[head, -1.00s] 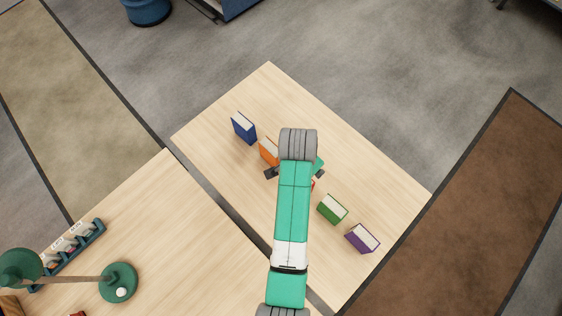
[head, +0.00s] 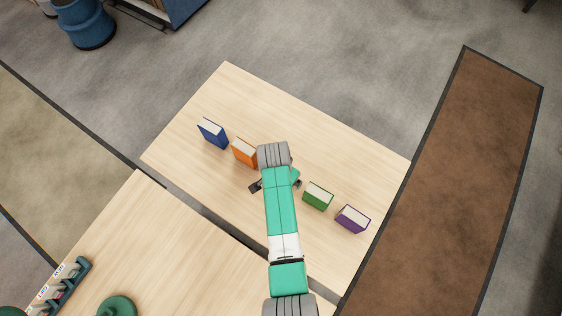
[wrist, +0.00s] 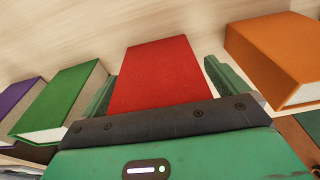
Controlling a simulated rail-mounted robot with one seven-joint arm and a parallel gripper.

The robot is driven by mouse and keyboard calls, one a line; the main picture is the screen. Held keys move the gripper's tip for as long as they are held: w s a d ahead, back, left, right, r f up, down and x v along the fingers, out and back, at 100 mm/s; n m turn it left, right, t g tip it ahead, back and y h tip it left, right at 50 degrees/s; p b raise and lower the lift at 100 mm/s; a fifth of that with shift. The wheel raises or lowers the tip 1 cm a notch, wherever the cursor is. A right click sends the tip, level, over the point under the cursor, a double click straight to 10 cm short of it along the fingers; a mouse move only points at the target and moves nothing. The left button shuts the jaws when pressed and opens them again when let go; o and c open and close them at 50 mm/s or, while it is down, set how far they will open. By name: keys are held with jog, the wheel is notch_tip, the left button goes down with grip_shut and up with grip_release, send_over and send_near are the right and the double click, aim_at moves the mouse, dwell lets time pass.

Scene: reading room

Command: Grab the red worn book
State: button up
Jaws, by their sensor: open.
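The red book (wrist: 160,72) stands in the middle of the wrist view, with its red cover facing the camera. My gripper (wrist: 158,85) is open, with one green finger on each side of the red book; I cannot tell whether either finger touches it. In the head view my gripper (head: 275,186) is over the table between the orange and green books, and my arm hides the red book there.
The orange book (head: 244,152) and blue book (head: 213,134) stand to the left on the wooden table (head: 345,160). The green book (head: 318,196) and purple book (head: 352,219) stand to the right. In the wrist view the green book (wrist: 62,100) is close beside one finger.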

jog(key=shift+c, duration=0.5)
jog(key=c, duration=1.2)
jog(key=shift+o, duration=0.2)
jog(key=shift+r, duration=0.1)
jog(key=shift+r, duration=0.25)
jog(key=r, duration=0.1)
jog(key=r+p, duration=0.1)
jog(key=r, duration=0.1)
jog(key=shift+s+r, duration=0.1)
jog(key=shift+s, duration=0.2)
jog(key=s+d, duration=0.2)
jog(key=s, duration=0.5)
jog(key=s+d+r+p, duration=0.1)
jog(key=s, duration=0.7)
jog(key=shift+d, duration=0.4)
